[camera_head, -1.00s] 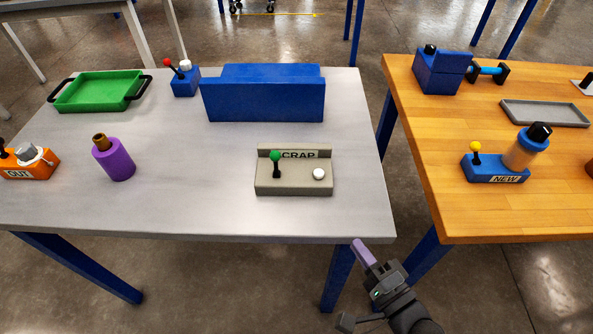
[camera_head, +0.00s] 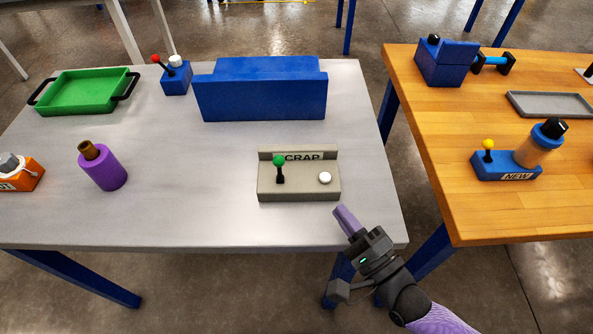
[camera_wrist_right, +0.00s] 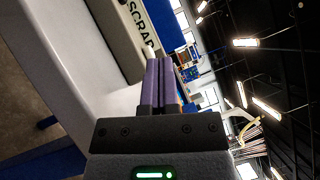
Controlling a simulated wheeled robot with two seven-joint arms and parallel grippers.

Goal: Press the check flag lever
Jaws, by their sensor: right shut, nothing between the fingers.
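No lever in view bears a readable check flag label. A green-knobbed lever (camera_head: 280,168) stands upright on the beige SCRAP box (camera_head: 298,190), left of a white button (camera_head: 325,178). A red-knobbed lever (camera_head: 161,64) leans left on a small blue box (camera_head: 177,81) at the back. A yellow-knobbed lever (camera_head: 488,149) stands on the blue NEW base (camera_head: 497,175). My right gripper (camera_head: 341,209) is shut and empty, at the grey table's front right, just in front of the SCRAP box. The wrist view shows its closed purple fingers (camera_wrist_right: 165,64) beside the SCRAP box (camera_wrist_right: 119,38). My left gripper is out of view.
The grey table (camera_head: 200,215) also holds a green tray (camera_head: 85,92), a large blue block (camera_head: 262,98), a purple bottle (camera_head: 105,172) and an orange box (camera_head: 22,183). The wooden table (camera_head: 480,220) on the right carries a grey tray (camera_head: 548,104). The grey table's middle is clear.

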